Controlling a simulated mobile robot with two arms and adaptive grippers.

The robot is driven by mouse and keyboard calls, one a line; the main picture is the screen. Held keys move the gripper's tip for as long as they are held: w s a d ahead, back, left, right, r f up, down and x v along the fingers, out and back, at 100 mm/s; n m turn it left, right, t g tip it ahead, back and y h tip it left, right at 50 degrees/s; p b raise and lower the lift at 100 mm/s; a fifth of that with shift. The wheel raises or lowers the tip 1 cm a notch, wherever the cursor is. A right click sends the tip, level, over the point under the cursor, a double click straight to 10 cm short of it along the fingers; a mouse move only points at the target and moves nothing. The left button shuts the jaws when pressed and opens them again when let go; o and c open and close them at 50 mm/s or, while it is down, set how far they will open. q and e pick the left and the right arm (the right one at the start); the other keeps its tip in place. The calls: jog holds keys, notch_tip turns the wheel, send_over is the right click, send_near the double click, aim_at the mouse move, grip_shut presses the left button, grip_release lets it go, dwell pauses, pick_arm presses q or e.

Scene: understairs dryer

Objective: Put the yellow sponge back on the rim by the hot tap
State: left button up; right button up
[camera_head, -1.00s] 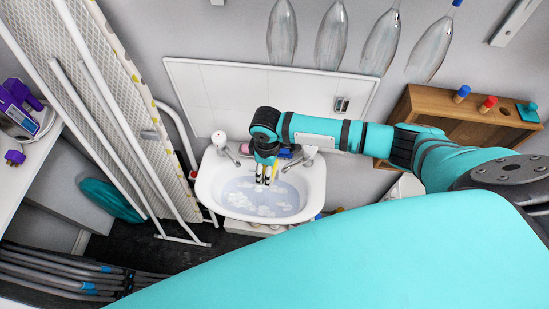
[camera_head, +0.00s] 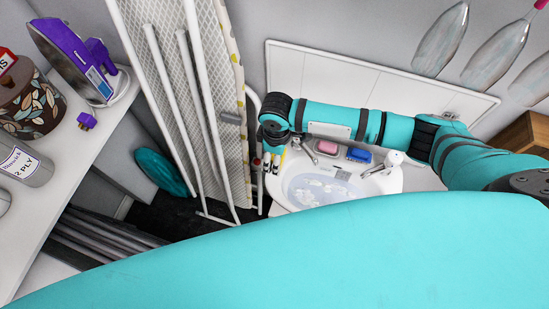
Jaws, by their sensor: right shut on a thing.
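My right gripper (camera_head: 272,169) is at the left edge of the white sink (camera_head: 394,184), pointing down. It is shut on a small yellow thing (camera_head: 281,158), which looks like the sponge; the fingers hide much of it. I cannot tell whether it touches the rim. The left tap (camera_head: 306,149) stands just right of my gripper on the back rim, and the right tap (camera_head: 382,168) stands farther right. Hot and cold marks are too small to read. My left gripper is out of view.
A pink soap (camera_head: 326,147) and a blue block (camera_head: 358,154) lie on the back rim between the taps. Sudsy water (camera_head: 325,188) fills the basin. A folded ironing board (camera_head: 222,100) and white pipe stand close left of my gripper. Glass-like bottles (camera_head: 441,40) hang above right.

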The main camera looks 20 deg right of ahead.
jog(key=w+f+b, duration=0.1)
jog(key=w+d+f+b, duration=0.1)
jog(key=b, duration=0.1)
jog(key=w+f+b, duration=0.1)
jog(key=b, duration=0.1)
jog(key=shift+d+f, duration=0.25)
jog(key=shift+f, duration=0.1)
jog(key=shift+w+d+f+b, duration=0.15)
jog(key=shift+f+b, duration=0.1)
jog(key=shift+b, duration=0.15)
notch_tip(320, 180, down, 2)
jog(key=shift+f+b, duration=0.1)
jog(key=shift+b, duration=0.3)
jog(key=shift+f+b, duration=0.5)
jog(key=shift+f, duration=0.7)
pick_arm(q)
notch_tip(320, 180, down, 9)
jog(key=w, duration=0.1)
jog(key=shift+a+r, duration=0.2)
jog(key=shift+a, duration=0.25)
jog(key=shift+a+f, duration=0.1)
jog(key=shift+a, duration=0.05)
pick_arm(e)
jog(key=shift+f, duration=0.45)
jog(key=o, duration=1.1)
jog(key=shift+o, duration=0.2)
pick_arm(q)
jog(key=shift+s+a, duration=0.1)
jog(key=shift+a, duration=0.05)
